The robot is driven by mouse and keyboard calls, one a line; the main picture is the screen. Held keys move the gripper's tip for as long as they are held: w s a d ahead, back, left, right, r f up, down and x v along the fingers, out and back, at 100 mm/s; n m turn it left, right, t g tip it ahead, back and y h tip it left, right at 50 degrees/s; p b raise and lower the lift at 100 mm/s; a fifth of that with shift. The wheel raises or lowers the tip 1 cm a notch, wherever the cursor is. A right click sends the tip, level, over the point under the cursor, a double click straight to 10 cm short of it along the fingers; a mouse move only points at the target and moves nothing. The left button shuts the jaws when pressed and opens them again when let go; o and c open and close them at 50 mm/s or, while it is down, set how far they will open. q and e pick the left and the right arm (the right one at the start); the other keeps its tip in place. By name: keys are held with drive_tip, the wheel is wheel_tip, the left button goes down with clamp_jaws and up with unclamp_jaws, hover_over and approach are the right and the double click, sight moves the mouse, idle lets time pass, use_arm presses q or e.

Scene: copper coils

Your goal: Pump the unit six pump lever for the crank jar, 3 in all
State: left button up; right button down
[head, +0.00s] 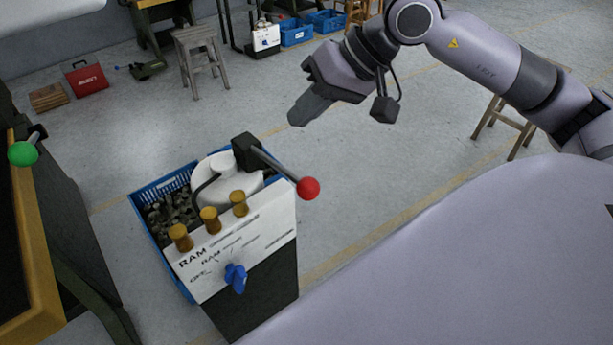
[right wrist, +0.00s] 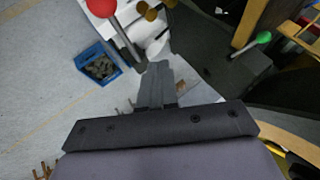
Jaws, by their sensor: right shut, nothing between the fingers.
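The pump unit has a white front panel (head: 240,242) marked RAM, with brass knobs and a blue valve handle (head: 236,277). Its pump lever comes from a black block, and its red ball (head: 307,188) points right and slightly down. The red ball also shows at the top edge of the right wrist view (right wrist: 101,7). My right gripper (head: 296,119) is shut and empty, above and beyond the ball in the head view, apart from it. Its closed fingers (right wrist: 159,72) show in the wrist view. I cannot make out a unit number or identify the crank jar. My left gripper is not in view.
A blue crate (head: 139,202) of dark pieces stands beside the unit; a white tank (head: 222,172) is behind the panel. A green-ball lever (head: 22,153) is on the bench at left. A stool (head: 198,60) and red case (head: 87,80) stand farther back. Open floor lies between.

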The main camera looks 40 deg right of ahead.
drive_tip(key=shift+f, duration=0.1)
drive_tip(key=b, duration=0.7)
hover_over(311, 178)
drive_tip(key=f, duration=0.7)
drive_tip(key=shift+w+f, duration=0.2)
drive_tip(key=shift+f, duration=0.05)
drive_tip(key=shift+s+f+b, duration=0.1)
drive_tip(key=shift+f+b, duration=0.3)
drive_tip(key=shift+f, duration=0.1)
idle(0.7)
drive_tip(key=shift+s+f+b, duration=0.1)
drive_tip(key=shift+f+b, duration=0.35)
drive_tip(key=shift+b, duration=0.25)
idle(0.5)
